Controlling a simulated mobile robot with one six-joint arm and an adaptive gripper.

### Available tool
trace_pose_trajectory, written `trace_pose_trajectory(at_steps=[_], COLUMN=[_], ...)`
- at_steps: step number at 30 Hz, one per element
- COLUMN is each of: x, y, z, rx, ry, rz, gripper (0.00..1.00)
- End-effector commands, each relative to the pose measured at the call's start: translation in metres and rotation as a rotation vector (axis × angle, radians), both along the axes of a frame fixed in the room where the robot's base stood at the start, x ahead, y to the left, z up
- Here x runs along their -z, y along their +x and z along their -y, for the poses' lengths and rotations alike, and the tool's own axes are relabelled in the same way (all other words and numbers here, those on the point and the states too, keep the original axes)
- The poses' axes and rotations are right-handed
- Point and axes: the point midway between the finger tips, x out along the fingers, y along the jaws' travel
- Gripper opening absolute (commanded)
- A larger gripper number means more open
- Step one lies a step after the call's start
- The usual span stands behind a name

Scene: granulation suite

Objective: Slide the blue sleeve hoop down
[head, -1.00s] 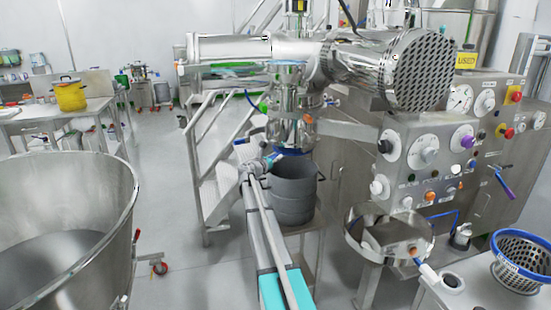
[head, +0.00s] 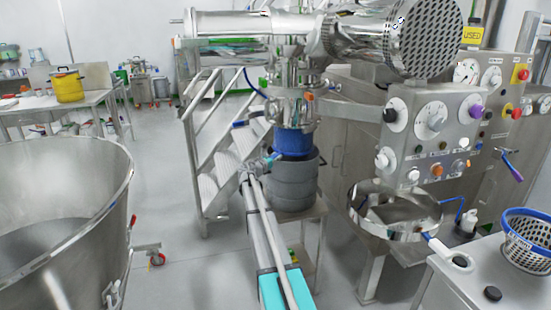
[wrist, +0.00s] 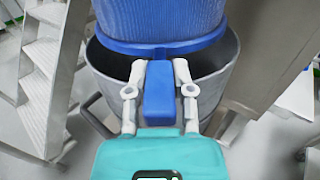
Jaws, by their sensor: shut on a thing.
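The blue sleeve (head: 293,142) hangs from the steel outlet of the machine, over the grey drum (head: 290,190). In the wrist view, its hoop (wrist: 205,43) is a smooth blue ring at the bottom of the ribbed sleeve. A blue tab (wrist: 159,95) sticks out from the hoop toward me. My gripper (head: 272,160) is shut on this tab, with one finger on each side; it also shows in the wrist view (wrist: 160,80). The hoop is around the height of the drum rim. I cannot tell whether it touches the rim.
The metal stairs (head: 225,165) stand close on the left. The control panel (head: 435,135) and a steel bowl on a stand (head: 395,215) are on the right. A large steel vessel (head: 65,190) stands at the front left.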

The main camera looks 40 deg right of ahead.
Motion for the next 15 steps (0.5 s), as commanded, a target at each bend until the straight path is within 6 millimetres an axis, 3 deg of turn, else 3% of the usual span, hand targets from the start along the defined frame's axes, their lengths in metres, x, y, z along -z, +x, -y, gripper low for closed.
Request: trace_pose_trajectory(at_steps=[3, 15], x=[0.0107, 0.0124], y=[-0.0003, -0.0015], z=[0.0002, -0.0001], rx=[0.001, 0.003], ry=[0.001, 0.006], rz=[0.001, 0.001], gripper=[0.0, 0.0])
